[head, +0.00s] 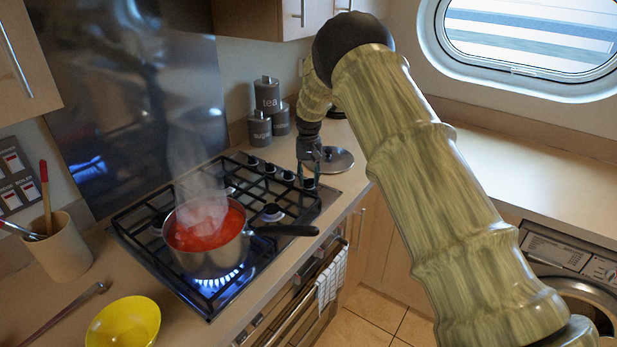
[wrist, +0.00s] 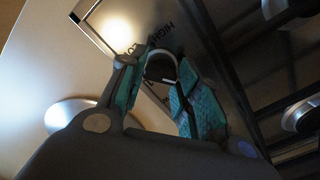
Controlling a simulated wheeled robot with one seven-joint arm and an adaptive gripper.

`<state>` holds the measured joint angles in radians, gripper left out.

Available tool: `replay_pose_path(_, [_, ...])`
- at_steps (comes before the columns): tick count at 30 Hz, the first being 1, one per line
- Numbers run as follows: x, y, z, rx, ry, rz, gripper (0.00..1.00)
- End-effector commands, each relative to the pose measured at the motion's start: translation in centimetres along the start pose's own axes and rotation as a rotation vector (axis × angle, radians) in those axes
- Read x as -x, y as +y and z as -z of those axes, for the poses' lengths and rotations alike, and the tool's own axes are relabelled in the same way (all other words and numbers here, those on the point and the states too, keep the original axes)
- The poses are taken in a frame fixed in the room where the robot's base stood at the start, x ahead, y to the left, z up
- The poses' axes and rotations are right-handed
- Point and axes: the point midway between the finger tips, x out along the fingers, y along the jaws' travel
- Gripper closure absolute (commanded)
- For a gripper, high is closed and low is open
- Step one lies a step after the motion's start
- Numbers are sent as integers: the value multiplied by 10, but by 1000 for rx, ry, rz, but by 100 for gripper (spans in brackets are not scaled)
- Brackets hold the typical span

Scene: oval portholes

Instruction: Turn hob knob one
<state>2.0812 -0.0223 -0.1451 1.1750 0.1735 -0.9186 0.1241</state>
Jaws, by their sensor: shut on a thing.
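The gas hob (head: 130,228) has a row of black knobs along its right side. My gripper (head: 309,172) reaches down to the hob knob at the near end of this row (head: 309,184). In the wrist view the teal-padded fingers (wrist: 160,92) are closed around this dark knob (wrist: 160,68), which has a pale curved edge. Printed "HIGH" and partly hidden "LO" lettering shows beside it. The other knobs (head: 270,168) stand free, further back in the row. The knob's exact angle is hard to tell.
A steaming pot of red food (head: 207,262) sits over a lit blue flame, its black handle (head: 286,230) pointing toward the knob side. A metal lid (head: 336,160) lies right of my gripper. Canisters (head: 267,95) stand behind. A yellow bowl (head: 124,322) is at front left.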

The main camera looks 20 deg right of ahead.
Motion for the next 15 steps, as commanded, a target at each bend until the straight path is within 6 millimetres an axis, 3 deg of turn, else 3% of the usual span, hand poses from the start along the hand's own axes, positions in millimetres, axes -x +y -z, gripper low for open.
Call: replay_pose_path(15, [2,0,1,-445,4,0,91])
